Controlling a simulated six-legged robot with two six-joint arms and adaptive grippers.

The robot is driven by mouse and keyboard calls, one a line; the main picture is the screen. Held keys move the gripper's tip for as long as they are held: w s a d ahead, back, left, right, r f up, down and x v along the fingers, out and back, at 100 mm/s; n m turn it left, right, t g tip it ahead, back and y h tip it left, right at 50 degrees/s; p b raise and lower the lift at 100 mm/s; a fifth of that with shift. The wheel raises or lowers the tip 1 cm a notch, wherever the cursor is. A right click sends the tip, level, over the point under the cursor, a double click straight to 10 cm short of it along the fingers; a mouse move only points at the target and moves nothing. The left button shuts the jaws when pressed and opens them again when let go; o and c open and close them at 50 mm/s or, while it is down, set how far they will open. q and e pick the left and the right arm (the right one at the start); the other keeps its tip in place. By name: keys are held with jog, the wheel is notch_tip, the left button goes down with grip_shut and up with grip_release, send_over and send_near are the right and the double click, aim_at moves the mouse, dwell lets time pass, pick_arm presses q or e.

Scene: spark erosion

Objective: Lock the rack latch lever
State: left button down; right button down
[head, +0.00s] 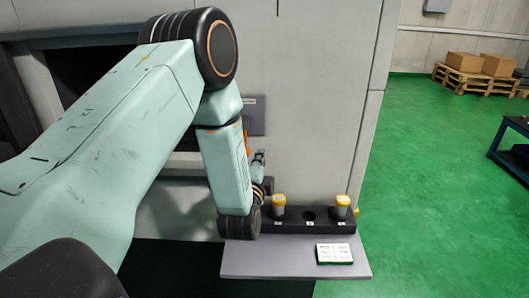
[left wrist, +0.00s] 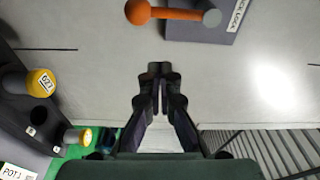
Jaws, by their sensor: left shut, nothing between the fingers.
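The latch lever (left wrist: 172,14) shows at the top of the left wrist view. It has an orange ball knob, an orange bar and a grey pivot, and lies roughly sideways across a dark grey labelled plate (left wrist: 215,32) on the machine wall. In the head view the plate (head: 256,108) shows beside my arm; only a sliver of the orange lever (head: 247,140) shows, the rest hidden. My left gripper (left wrist: 160,78) is shut and empty, its fingertips near the pale wall and apart from the lever in the picture. It also shows small in the head view (head: 259,160). My right gripper is not in view.
A dark holder (head: 310,224) with two yellow-capped parts (head: 279,202) (head: 343,203) and an empty hole stands on a grey shelf (head: 240,268), near my left wrist. A card (head: 334,253) lies in front. Green floor (head: 440,190) is open at right.

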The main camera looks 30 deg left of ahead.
pick_arm(q)
jog(key=v, duration=0.4)
jog(key=shift+d, duration=0.1)
jog(key=shift+s+r, duration=0.1)
dwell(0.4)
jog(key=s+d+f+n+g+h+b, duration=0.1)
jog(key=s+d+f+n+g+h, duration=0.15)
jog(key=f, duration=0.45)
jog(key=s+d+f+n+g+h+b, duration=0.1)
jog(key=s+d+f+n+g+b, duration=0.2)
jog(key=f, duration=0.4)
jog(key=s+d+f+n+g+h, duration=0.1)
jog(key=s+f+n+g+h, duration=0.1)
jog(key=s+f+n, duration=0.35)
jog(key=s+d+f+n+g+h+b, duration=0.1)
jog(key=s+f+g+b, duration=0.3)
jog(key=s+f, duration=0.7)
jog(key=s+d+f+g+h+b, duration=0.1)
jog(key=s+d+f+g+b, duration=0.3)
jog(key=s+f+b, duration=0.4)
jog(key=s+f+g, duration=0.1)
jog(key=s+f, duration=0.2)
jog(key=s, duration=0.1)
jog(key=shift+s+d+f+n, duration=0.2)
jog(key=shift+s+f+n, duration=0.15)
jog(key=shift+n, duration=0.05)
